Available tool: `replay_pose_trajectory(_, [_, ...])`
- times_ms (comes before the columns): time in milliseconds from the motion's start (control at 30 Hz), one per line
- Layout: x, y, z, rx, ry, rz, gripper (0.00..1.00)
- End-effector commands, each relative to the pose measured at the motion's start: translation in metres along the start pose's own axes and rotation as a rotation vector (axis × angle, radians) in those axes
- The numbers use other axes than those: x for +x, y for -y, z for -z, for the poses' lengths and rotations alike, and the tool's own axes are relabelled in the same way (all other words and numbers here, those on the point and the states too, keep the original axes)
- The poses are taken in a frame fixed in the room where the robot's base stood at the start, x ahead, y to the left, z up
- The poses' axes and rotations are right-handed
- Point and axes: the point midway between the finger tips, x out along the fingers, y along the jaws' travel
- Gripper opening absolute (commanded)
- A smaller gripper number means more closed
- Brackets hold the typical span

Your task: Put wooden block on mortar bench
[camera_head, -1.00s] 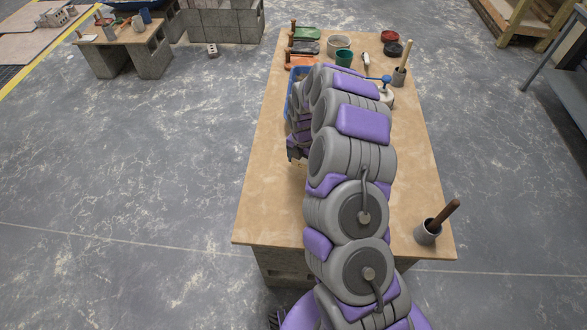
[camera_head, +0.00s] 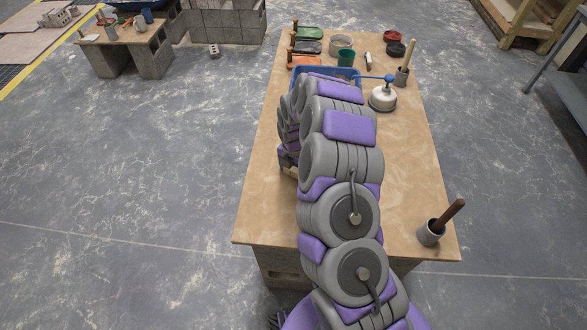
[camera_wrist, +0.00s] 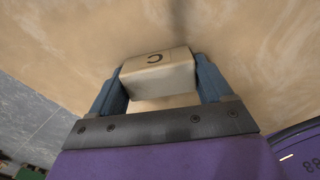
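A pale wooden block (camera_wrist: 158,75) with a dark letter on its top sits between the two blue fingers of my gripper (camera_wrist: 160,85) in the wrist view. The fingers are against its two sides. The tan bench top lies close beyond the block; I cannot tell whether the block touches it. In the head view the large bench (camera_head: 270,205) fills the middle, and my arm reaches over it. My arm mostly hides the gripper there, at the bench's left side, with a small pale bit of the block (camera_head: 291,172) showing below.
A blue tub (camera_head: 350,75) stands behind my arm. A white round tool with a blue knob (camera_head: 382,98), cups and trowels crowd the far end. A grey cup with a brown handle (camera_head: 430,232) stands front right. A smaller bench (camera_head: 120,35) is far left. The front left top is clear.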

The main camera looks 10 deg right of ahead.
Motion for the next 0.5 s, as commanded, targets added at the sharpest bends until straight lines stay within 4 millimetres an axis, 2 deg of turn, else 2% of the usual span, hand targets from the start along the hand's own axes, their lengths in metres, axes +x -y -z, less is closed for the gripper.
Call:
replay_pose_trajectory(33, [0.001,0.0003,0.0002,0.0,-0.001,0.001,0.84])
replay_pose_trajectory(200, [0.0015,-0.0002,0.0001,0.0,-0.002,0.001,1.0])
replay_pose_trajectory(500, [0.0013,-0.0011,-0.0003,-0.001,-0.002,0.001,1.0])
